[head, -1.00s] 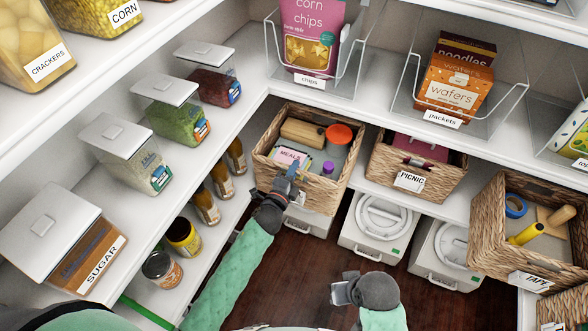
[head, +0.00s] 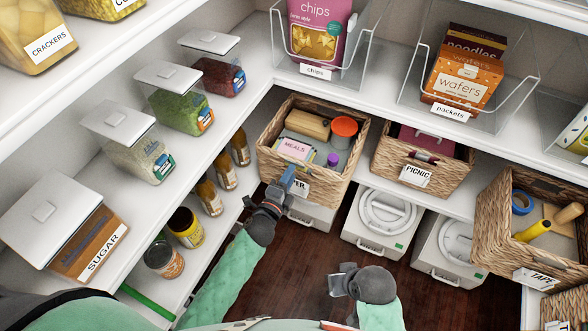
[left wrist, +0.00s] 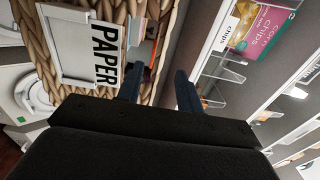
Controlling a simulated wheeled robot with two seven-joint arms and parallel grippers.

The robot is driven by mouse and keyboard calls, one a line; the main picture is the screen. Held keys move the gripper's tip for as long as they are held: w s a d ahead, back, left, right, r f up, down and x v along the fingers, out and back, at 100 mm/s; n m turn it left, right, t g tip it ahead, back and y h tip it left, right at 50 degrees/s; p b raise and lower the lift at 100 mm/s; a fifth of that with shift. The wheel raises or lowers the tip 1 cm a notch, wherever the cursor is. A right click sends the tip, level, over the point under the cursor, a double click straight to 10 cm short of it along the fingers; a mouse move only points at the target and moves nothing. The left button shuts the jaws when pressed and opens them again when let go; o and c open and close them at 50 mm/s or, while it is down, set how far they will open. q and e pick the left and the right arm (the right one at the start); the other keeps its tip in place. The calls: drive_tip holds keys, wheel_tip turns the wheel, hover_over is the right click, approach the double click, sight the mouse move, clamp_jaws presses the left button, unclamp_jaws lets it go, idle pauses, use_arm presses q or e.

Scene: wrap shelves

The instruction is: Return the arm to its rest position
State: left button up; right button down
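My left gripper (head: 287,181) is in front of the wicker basket labelled PAPER (head: 265,148), at its near side. In the left wrist view its two dark fingers (left wrist: 157,88) are apart with nothing between them, and the basket's white PAPER label (left wrist: 80,48) is close by at the left. I cannot tell whether a finger touches the basket. My right gripper (head: 337,282) is low over the dark floor, away from the shelves. Whether its fingers are open or shut is unclear.
Right of the PAPER basket stand the PICNIC basket (head: 448,182) and the TAPE basket (head: 485,236). White lidded bins (head: 375,222) stand below. Jars (head: 187,228) and lidded containers (head: 150,158) line the left shelves. The dark floor (head: 300,265) in the middle is free.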

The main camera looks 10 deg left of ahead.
use_arm(q)
drive_tip(key=shift+v, duration=0.75)
use_arm(e)
drive_tip(key=shift+s+a+f, duration=0.15)
drive_tip(key=shift+a+f, duration=0.05)
drive_tip(key=shift+f, duration=0.2)
drive_tip(key=shift+w+r, duration=0.3)
drive_tip(key=shift+w, duration=0.05)
drive_tip(key=shift+s, duration=0.15)
